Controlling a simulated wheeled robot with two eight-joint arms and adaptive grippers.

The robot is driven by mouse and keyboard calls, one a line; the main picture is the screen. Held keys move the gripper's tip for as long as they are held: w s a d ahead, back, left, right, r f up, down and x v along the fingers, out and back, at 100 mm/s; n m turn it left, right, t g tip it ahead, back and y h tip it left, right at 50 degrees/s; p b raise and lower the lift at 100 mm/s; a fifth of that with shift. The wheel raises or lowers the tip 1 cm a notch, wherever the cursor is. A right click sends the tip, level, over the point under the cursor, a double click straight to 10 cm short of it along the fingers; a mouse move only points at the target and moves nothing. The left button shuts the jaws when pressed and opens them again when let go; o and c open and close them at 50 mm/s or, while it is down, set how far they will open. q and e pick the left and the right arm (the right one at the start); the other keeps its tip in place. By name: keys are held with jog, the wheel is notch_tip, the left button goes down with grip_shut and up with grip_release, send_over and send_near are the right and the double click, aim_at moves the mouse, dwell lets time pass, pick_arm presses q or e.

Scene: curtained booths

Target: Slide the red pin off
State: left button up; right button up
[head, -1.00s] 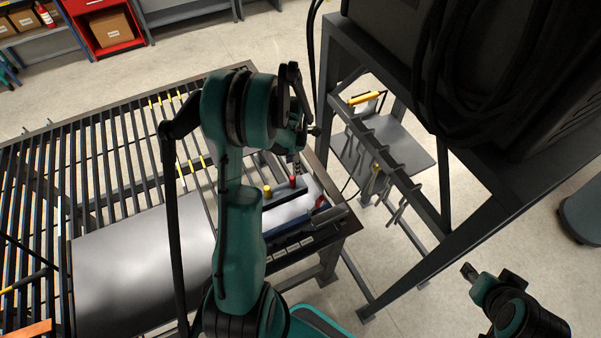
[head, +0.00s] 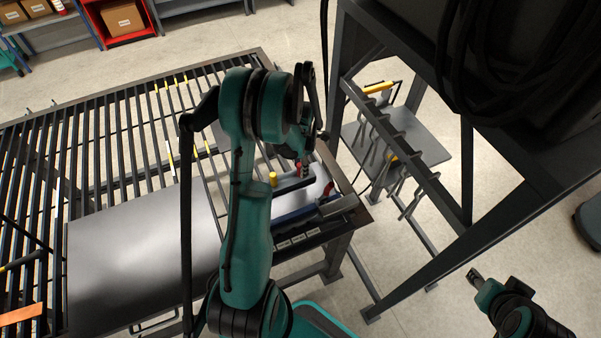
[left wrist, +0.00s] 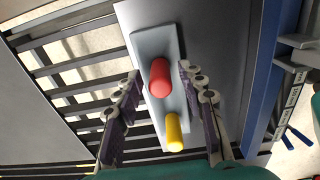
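The red pin (left wrist: 160,78) stands on a grey plate (left wrist: 151,47) in the left wrist view, beside a yellow pin (left wrist: 174,132) on the same plate. My left gripper (left wrist: 158,82) is open, its two fingers on either side of the red pin with gaps to both. In the head view the left gripper (head: 303,166) is over the plate, and the red pin is mostly hidden by it. The yellow pin (head: 273,179) shows just left of the gripper. My right gripper (head: 474,277) is off to the lower right, away from the table; its finger opening is too small to judge.
The plate lies on a slatted table (head: 110,140) with a bare metal sheet (head: 140,255) at the left. A blue bar (left wrist: 262,85) and tools lie right of the plate. A dark frame with hanging tools (head: 400,150) stands to the right.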

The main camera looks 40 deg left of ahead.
pick_arm(q)
jog(key=shift+r, duration=0.1)
grip_shut()
jog(key=shift+r, duration=0.1)
jog(key=shift+r+p, duration=1.75)
jog(key=shift+r, duration=1.1)
